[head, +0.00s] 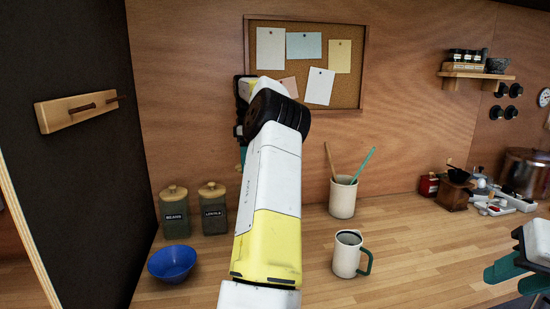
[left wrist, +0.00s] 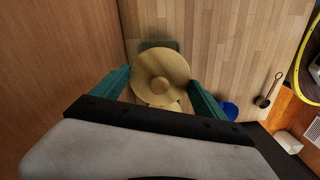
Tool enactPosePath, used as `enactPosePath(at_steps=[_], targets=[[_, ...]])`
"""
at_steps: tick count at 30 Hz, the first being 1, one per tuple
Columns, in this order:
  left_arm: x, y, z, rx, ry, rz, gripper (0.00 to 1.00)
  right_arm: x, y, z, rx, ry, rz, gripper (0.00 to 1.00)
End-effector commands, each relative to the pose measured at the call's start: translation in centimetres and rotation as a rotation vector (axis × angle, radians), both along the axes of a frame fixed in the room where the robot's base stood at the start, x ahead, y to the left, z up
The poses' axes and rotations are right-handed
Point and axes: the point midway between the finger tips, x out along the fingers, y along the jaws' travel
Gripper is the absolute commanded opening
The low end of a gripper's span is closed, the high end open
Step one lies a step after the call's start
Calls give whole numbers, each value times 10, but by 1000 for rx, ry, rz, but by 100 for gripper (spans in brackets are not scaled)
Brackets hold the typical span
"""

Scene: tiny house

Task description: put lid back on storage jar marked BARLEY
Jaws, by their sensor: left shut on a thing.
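A round pale wooden lid (left wrist: 160,77) with a knob is between the teal fingers of my left gripper (left wrist: 160,90) in the left wrist view; the gripper is shut on it. A grey-green edge shows behind the lid, perhaps a jar top, mostly covered. In the head view my left arm hides the lid and most of its gripper. No jar marked BARLEY can be read. Two lidded green jars stand at the left, one marked BEANS (head: 174,213), the other apparently LENTILS (head: 213,210). My right gripper (head: 518,279) is open and empty at the right edge.
A blue bowl (head: 173,264) sits in front of the jars. A mug (head: 347,256) and a utensil crock (head: 342,198) stand right of my left arm. A pinboard (head: 345,95) hangs behind. The counter (head: 420,262) is clear right of the mug.

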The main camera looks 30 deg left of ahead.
Motion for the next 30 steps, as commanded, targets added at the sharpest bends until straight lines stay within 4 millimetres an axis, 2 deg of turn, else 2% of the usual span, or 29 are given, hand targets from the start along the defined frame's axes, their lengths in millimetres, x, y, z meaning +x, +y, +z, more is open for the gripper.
enactPosePath(at_steps=[8, 21, 30], targets=[[0, -1, -13, -2, 1, 0, 44, 0, 0, 0, 0, 0, 0, 36], [0, 0, -53, -1, 1, 1, 44, 0, 0, 0, 0, 0, 0, 36], [0, 0, -64, 0, 0, 0, 44, 0, 0, 0, 0, 0, 0, 36]])
